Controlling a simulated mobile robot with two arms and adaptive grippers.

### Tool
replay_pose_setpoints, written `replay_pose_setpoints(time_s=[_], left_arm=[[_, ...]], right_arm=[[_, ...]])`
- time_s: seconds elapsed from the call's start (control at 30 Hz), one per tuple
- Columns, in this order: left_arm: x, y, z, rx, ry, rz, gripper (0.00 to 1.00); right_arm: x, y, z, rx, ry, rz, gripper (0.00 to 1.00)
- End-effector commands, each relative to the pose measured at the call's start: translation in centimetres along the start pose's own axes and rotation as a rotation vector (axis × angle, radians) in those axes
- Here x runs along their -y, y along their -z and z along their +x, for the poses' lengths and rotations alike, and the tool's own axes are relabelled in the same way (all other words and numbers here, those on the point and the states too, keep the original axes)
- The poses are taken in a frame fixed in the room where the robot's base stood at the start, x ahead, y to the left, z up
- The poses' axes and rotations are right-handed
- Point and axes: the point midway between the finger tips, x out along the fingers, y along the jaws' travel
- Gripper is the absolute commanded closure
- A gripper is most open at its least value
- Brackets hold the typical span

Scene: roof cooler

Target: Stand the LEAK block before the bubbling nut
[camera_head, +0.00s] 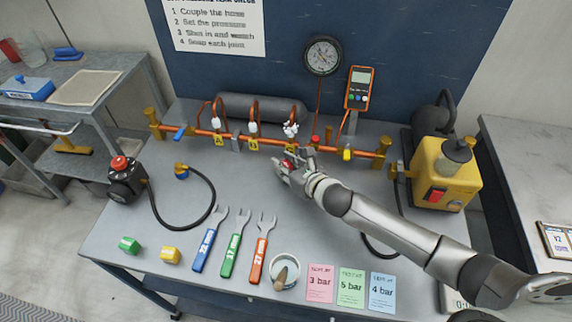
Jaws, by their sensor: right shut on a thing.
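My right gripper (283,169) is shut on a small red block (288,163), taken to be the LEAK block; its lettering cannot be read and the fingers hide part of it. The gripper is low over the bench, just in front of the orange pipe (265,145). The bubbling nut (291,129) is the rightmost of three white-coated joints, with a larger, lumpy white foam. It is just behind the held block. Whether the block touches the bench cannot be told. My left gripper is not in view.
Two smoother joints (215,122) (252,127) stand further left. A gauge (323,56) and an orange meter (360,88) are behind. A yellow pump (447,172) stands right. Green (129,244) and yellow (170,255) blocks, wrenches (236,241), a bowl (285,290) and cards (351,288) lie in front.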

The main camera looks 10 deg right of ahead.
Motion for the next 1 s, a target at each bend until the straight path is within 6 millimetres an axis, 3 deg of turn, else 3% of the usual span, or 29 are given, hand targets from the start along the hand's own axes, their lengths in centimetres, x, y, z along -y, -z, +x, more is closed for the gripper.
replay_pose_setpoints(time_s=[0.37,0.4,0.57,1.0], left_arm=[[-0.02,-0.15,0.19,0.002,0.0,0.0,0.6],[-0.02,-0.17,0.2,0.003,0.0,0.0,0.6],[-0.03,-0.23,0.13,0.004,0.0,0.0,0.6],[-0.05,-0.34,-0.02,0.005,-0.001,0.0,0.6]], right_arm=[[0.0,0.5,0.18,0.0,0.0,-0.001,0.97],[0.0,0.54,0.2,0.0,0.0,-0.001,0.73],[0.0,0.47,0.16,0.0,0.0,-0.001,0.53],[0.03,0.27,-0.44,-0.001,0.0,-0.001,0.53]])
